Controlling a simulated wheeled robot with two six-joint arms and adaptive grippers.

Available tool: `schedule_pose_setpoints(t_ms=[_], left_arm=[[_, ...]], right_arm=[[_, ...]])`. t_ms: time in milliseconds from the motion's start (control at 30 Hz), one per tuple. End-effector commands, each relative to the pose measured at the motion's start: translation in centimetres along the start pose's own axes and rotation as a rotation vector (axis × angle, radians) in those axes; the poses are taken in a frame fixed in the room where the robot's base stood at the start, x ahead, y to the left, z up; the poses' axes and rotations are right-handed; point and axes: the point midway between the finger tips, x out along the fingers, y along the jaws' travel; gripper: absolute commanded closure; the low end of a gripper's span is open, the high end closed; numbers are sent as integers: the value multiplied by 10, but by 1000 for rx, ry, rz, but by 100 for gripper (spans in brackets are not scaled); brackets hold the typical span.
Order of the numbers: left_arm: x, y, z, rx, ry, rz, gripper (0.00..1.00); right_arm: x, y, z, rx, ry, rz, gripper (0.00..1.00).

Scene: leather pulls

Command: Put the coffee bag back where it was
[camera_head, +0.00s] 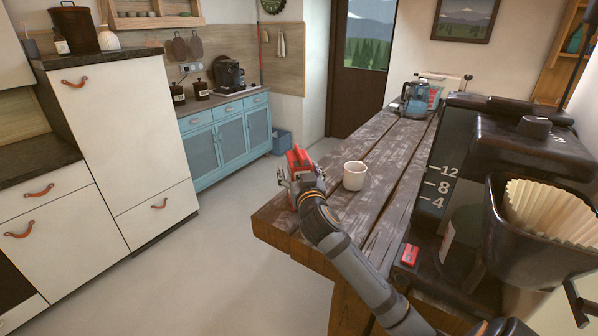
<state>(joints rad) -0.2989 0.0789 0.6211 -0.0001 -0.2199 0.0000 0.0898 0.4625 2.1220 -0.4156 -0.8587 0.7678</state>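The coffee bag appears to be the red packet (299,158) at the near left end of the wooden table.
A white mug (354,175) stands on the wooden table (385,180), close right of the packet. A large coffee maker (470,150) with a paper filter (545,212) fills the right side. A blue kettle (414,98) stands at the far end. Floor is clear left of the table.

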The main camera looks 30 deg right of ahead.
Motion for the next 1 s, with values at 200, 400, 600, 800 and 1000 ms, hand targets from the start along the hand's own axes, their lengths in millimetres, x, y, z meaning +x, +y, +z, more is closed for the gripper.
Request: schedule_pose_setpoints(t_ms=[200,400,600,800,1000], left_arm=[[-2,0,1,0,-2,0,100],[-1,0,1,0,-2,0,100],[-9,-1,1,0,-4,0,100],[-11,-2,1,0,-4,-1,100],[-11,-2,1,1,-4,-1,100]], right_arm=[[-19,0,-2,-3,-2,-1,21],[-70,-1,-1,-1,-2,-3,21],[-108,-1,-4,2,-4,-2,21],[-120,0,-3,0,0,1,21],[-120,0,-3,0,1,1,21]])
